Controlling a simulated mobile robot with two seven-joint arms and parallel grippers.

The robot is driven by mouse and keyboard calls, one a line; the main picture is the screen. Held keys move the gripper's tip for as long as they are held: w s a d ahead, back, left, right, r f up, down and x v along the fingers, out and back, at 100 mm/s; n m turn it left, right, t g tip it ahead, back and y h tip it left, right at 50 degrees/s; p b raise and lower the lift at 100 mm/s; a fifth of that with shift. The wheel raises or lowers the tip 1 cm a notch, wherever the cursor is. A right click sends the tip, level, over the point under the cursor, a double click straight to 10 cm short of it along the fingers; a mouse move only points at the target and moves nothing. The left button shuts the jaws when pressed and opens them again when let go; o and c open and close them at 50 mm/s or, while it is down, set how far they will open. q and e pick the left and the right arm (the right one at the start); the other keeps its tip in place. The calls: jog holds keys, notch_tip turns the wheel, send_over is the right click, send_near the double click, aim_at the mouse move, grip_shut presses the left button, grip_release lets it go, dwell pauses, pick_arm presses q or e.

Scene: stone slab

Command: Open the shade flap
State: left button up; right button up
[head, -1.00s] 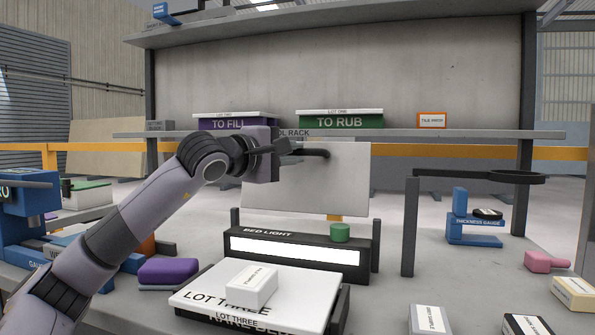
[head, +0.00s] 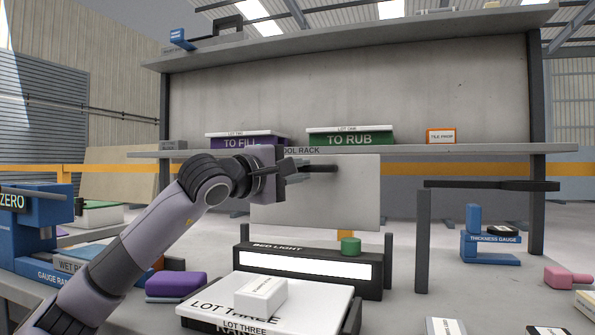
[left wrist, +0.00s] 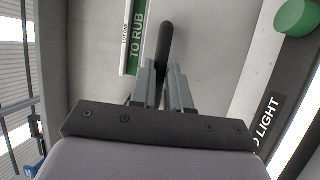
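The shade flap (head: 330,208) is a plain pale grey panel standing behind the bed light (head: 300,262). A black bar handle (head: 322,168) juts from its upper part; the handle also shows in the left wrist view (left wrist: 165,42). My left gripper (head: 298,174) is at the handle, in front of the panel. In the left wrist view its two grey fingers (left wrist: 160,82) lie close on either side of the bar, which runs between them. They appear shut on it. My right gripper is in neither view.
A white box (head: 262,293) lies on the LOT THREE case (head: 320,306) in front of the bed light. A dark post and arm (head: 424,240) stand at right. A green knob (head: 350,245) tops the light. Bins sit on the tool rack (head: 400,151) behind.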

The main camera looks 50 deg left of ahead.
pick_arm(q)
jog(key=o, duration=0.4)
jog(key=shift+d+f, duration=0.1)
jog(key=shift+f, duration=0.3)
jog(key=shift+r, duration=0.1)
jog(key=shift+s, duration=0.1)
jog(key=s+b, duration=0.3)
jog(key=s, duration=0.4)
jog(key=shift+d+f, duration=0.2)
jog(key=shift+d, duration=0.15)
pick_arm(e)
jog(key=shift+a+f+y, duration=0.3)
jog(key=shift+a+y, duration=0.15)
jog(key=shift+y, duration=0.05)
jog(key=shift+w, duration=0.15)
